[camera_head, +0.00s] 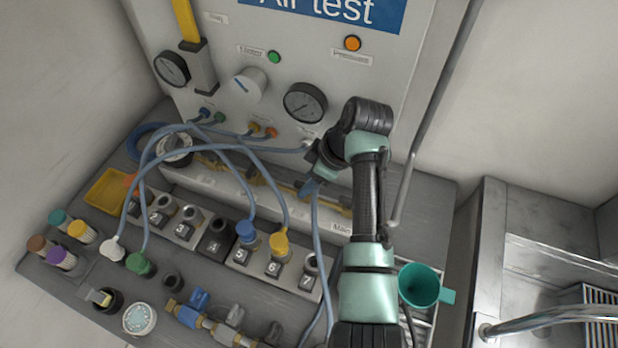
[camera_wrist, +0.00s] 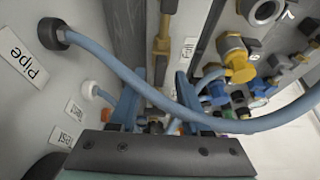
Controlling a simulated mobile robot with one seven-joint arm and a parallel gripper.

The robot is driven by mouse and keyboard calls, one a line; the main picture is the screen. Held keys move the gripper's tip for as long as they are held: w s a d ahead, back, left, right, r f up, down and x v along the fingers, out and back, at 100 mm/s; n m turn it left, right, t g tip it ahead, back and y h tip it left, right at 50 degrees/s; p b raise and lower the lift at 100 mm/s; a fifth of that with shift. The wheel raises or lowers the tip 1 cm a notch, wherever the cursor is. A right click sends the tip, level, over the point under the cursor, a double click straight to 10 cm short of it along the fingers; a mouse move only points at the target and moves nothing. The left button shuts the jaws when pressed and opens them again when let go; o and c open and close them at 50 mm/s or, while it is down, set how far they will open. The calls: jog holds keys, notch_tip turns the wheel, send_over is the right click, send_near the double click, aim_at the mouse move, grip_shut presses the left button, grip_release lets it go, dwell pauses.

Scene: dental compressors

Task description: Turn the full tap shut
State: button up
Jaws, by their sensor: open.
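My gripper (camera_head: 312,187) reaches down beside the front panel, over the ledge with the brass pipework (camera_head: 264,180). In the wrist view its two blue fingers (camera_wrist: 154,105) stand apart. A small dark and brass fitting (camera_wrist: 155,126) shows between them; I cannot tell whether it is a tap, and contact is not clear. The brass pipe (camera_wrist: 164,40) runs up beyond the fingers. My wrist and the hoses hide part of the pipework.
A blue-grey hose (camera_wrist: 140,80) crosses in front of the fingers. Numbered sockets (camera_head: 274,268) with yellow and blue plugs stand in front of the ledge. A green funnel (camera_head: 420,285) and a metal sink (camera_head: 530,255) are at the right.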

jog(key=shift+f, duration=0.1)
grip_shut()
